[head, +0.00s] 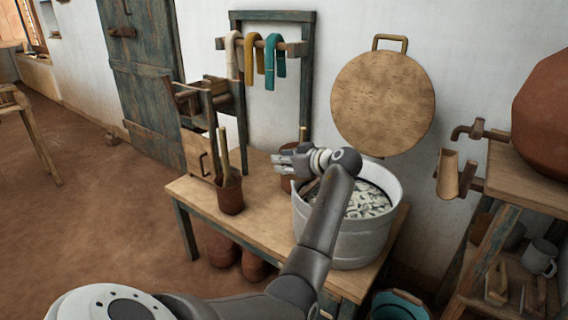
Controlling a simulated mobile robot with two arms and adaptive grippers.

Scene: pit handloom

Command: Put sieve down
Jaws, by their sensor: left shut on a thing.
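My left gripper (284,164) is shut over the wooden table (262,208), at the left rim of a large pale metal tub (345,245). What it grips is mostly hidden by the fingers and wrist. A short brown piece (311,188) shows just below the wrist at the tub's rim; it may be part of the sieve, but I cannot make out a sieve clearly. The tub stands on the table and holds white and grey scraps (368,202). My right gripper is not in view.
A brown pot (230,194) with upright sticks stands left of the tub; another pot is behind the gripper. A round wooden board (383,105) with a handle hangs on the wall. Shelves (530,185) stand right, a teal bucket (398,300) below. The table's front left is bare.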

